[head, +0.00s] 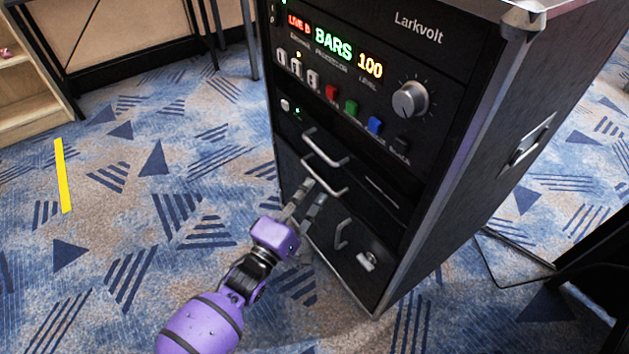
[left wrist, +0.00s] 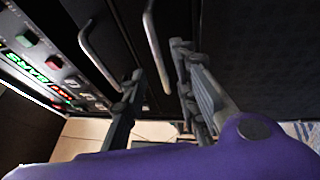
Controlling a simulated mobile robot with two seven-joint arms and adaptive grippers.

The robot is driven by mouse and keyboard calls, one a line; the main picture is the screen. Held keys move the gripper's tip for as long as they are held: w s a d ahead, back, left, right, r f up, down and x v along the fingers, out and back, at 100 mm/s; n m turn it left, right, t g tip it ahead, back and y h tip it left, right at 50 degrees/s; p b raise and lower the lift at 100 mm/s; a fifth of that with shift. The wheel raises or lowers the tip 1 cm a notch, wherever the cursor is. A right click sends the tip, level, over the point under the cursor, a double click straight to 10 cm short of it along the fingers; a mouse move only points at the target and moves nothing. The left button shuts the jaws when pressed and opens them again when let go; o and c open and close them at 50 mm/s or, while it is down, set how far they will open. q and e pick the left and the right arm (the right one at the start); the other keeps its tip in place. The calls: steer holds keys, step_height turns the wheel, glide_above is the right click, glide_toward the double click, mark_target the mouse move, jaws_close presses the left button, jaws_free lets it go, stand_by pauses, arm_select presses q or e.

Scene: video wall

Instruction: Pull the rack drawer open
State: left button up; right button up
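The black rack (head: 470,110) stands upright in the head view, with "Larkvolt" on its top panel. Two silver bar handles cross its front below the controls, an upper handle (head: 322,153) and a lower handle (head: 330,186). The drawer front around them looks about flush with the rack. My left gripper (head: 311,192) is at the lower handle, with its fingers apart. In the left wrist view, this handle (left wrist: 152,42) lies between the open fingers, and the upper handle (left wrist: 97,56) is outside them. Contact cannot be told. My right gripper is not in view.
A control panel with a knob (head: 410,99) and coloured buttons is above the handles. A curved handle (head: 342,233) and a latch (head: 367,261) are lower on the rack. A wooden shelf (head: 38,98) stands at far left.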

arm_select(q)
steer(key=shift+b+x, duration=0.3)
steer(key=shift+x, duration=1.65)
steer(key=shift+a+f, duration=0.1)
jaws_close()
